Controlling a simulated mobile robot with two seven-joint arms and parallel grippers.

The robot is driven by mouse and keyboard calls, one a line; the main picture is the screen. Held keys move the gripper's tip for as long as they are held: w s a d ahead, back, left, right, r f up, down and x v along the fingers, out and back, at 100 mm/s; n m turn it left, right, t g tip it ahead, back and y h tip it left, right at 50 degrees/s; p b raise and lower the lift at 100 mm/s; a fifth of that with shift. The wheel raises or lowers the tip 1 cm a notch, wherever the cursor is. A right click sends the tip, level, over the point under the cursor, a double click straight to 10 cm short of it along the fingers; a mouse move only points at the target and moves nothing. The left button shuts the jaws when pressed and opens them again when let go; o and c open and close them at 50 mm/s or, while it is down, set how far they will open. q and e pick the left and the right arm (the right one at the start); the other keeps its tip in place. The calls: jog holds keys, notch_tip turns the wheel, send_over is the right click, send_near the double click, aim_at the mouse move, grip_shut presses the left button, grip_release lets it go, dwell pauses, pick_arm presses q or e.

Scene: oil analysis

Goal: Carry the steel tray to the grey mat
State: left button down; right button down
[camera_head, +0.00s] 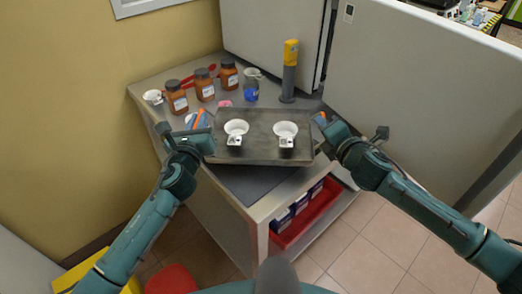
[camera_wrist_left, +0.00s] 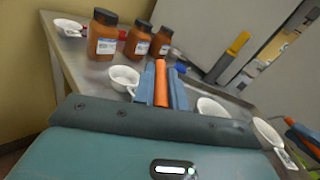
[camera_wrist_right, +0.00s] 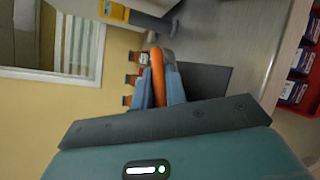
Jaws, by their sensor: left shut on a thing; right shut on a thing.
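The steel tray (camera_head: 262,151) is a dark rectangular plate over the front of the bench, with two white cups, (camera_head: 236,128) and (camera_head: 285,129), standing on it. My left gripper (camera_head: 204,128) is shut on its left edge and my right gripper (camera_head: 321,122) is shut on its right edge. The tray looks about level; its height above the bench is hard to tell. The grey mat (camera_head: 250,184) shows as a dark patch below the tray's front edge, and the rest of it is hidden.
Several brown bottles (camera_head: 205,85), a yellow-topped grey post (camera_head: 289,72) and a small blue item (camera_head: 251,95) stand at the back of the bench. A white cup (camera_head: 153,97) is at the left. Red bin (camera_head: 300,222) on the lower shelf; grey cabinets behind.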

pick_arm(q)
jog(key=shift+f, duration=0.1)
